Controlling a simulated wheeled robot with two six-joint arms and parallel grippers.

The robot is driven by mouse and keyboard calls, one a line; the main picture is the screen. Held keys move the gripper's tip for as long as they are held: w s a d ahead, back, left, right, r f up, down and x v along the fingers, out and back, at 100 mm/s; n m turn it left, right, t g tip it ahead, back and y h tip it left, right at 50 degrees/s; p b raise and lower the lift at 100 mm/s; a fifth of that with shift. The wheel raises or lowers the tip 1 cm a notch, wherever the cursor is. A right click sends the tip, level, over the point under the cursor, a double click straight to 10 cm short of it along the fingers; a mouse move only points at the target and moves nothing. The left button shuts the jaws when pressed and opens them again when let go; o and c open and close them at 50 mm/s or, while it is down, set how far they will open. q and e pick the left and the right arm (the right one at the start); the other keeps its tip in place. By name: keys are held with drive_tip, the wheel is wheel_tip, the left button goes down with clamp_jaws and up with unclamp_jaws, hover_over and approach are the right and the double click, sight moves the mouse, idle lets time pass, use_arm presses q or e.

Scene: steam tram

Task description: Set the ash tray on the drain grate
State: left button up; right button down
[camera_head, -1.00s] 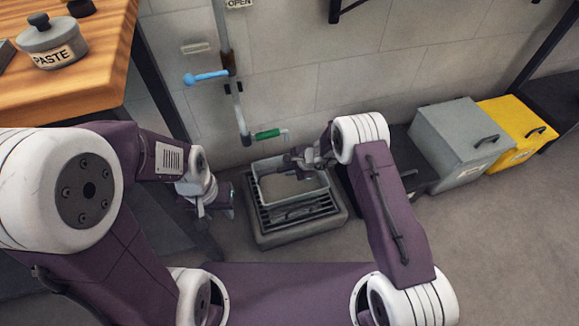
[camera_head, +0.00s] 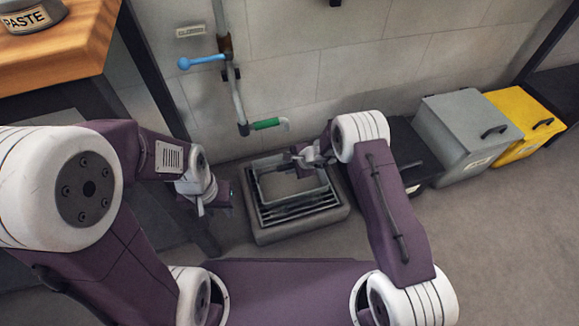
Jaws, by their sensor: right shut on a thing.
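The ash tray (camera_head: 288,186) is a shallow light-grey tray with a thin rim. It sits over the drain grate (camera_head: 302,229), a dark barred grate in a raised square stone surround on the floor by the wall. Bars show in front of the tray; whether its underside touches them, I cannot tell. My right gripper (camera_head: 304,160) is shut on the tray's far right rim, and its fingertips are partly hidden. My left gripper (camera_head: 226,198) hangs left of the grate, apart from the tray, and its finger opening is unclear.
A pipe with a blue lever (camera_head: 202,62) and a green-handled tap (camera_head: 266,124) runs down the wall behind the grate. A grey bin (camera_head: 464,135) and a yellow bin (camera_head: 525,120) stand at the right. A wooden table (camera_head: 75,45) is at the upper left. Floor at the right is clear.

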drive_tip(key=shift+f, duration=0.15)
drive_tip(key=c, duration=1.1)
unclamp_jaws()
drive_tip(key=p+v, duration=0.3)
drive_tip(key=v, duration=0.6)
